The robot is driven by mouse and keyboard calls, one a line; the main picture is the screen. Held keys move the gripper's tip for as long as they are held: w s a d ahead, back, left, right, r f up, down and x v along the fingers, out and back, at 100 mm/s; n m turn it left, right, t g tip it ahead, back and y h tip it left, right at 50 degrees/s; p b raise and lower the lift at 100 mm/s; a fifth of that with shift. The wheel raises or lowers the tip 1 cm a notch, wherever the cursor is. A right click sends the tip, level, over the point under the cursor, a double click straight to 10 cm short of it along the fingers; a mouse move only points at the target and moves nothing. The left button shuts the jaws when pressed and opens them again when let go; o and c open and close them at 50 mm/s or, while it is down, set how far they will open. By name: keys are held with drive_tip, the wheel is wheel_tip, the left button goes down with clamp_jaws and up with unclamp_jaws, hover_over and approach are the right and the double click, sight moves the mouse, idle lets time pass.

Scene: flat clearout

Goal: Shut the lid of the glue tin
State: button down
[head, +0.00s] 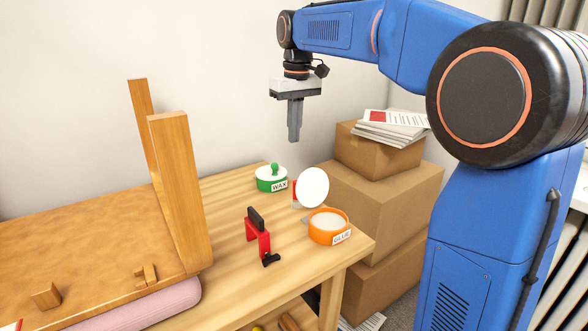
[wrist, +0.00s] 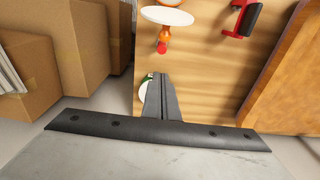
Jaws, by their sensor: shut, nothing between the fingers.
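The glue tin (head: 329,229) is orange, with a GLUE label, and stands near the table's right front corner. Its lid (head: 313,187) is raised, showing as a pale disc tilted up at the tin's back edge. In the wrist view the pale disc of the lid (wrist: 167,15) is at the top, with an orange and red part (wrist: 162,42) below it. My gripper (head: 294,140) is shut and empty, pointing down high above the table, behind and above the lid and apart from it. The fingers (wrist: 160,78) also show in the wrist view.
A green wax tin (head: 270,178) stands behind, to the left of the lid. A red and black clamp-like tool (head: 259,237) stands left of the glue tin. A wooden frame (head: 180,190) rises at left. Stacked cartons (head: 372,200) stand right of the table.

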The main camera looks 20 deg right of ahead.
sight(308, 186)
drive_tip(key=f, duration=0.6)
drive_tip(key=s+f, duration=0.1)
drive_tip(key=f, duration=0.2)
drive_tip(key=shift+f, duration=0.1)
drive_tip(key=shift+s+d+r, duration=0.1)
drive_tip(key=shift+s+d, duration=0.05)
drive_tip(key=shift+s, duration=0.3)
drive_tip(key=shift+s+d+r, duration=0.1)
drive_tip(key=shift+s+d, duration=0.05)
drive_tip(key=shift+s, duration=0.25)
drive_tip(key=shift+r, duration=0.1)
